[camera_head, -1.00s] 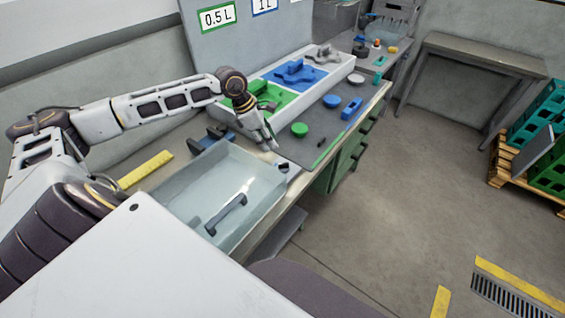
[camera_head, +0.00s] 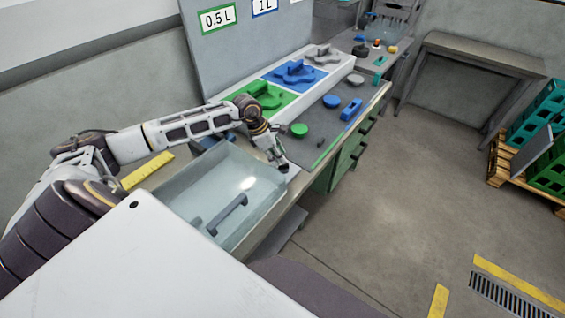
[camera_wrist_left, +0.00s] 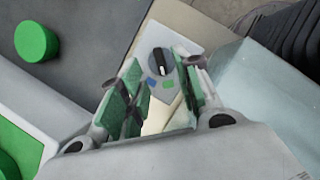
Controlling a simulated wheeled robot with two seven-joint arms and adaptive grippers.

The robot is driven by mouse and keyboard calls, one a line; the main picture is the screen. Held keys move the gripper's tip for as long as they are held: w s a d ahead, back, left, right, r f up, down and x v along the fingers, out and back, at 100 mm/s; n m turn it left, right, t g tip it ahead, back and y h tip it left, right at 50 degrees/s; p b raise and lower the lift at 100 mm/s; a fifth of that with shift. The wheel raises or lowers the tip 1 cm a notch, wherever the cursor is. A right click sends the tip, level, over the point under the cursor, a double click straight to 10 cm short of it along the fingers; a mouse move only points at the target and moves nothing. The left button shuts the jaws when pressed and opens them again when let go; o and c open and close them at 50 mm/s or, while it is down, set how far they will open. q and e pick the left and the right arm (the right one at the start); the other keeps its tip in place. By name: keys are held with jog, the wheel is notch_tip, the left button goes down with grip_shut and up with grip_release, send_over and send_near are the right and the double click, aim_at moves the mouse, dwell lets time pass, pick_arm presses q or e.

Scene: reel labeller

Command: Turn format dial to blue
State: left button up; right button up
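The format dial (camera_wrist_left: 161,63) is a round black knob with a paler line on it, seen in the left wrist view. I cannot tell for sure where the knob points. My left gripper (camera_wrist_left: 157,78) is open, its green-padded fingers on either side of the view to the dial. The knob lies just beyond the fingertips, not visibly gripped. In the head view the left gripper (camera_head: 281,162) hangs over the bench edge and hides the dial. My right gripper is out of view.
Behind are green (camera_head: 282,103) and blue (camera_head: 318,78) format panels, with a green puck (camera_head: 299,130) on the dark mat.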

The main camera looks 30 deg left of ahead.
aim_at(284, 166)
pick_arm(q)
jog(key=shift+p+x, duration=0.3)
jog(key=shift+x, duration=2.2)
jog(key=shift+c, duration=0.3)
grip_shut()
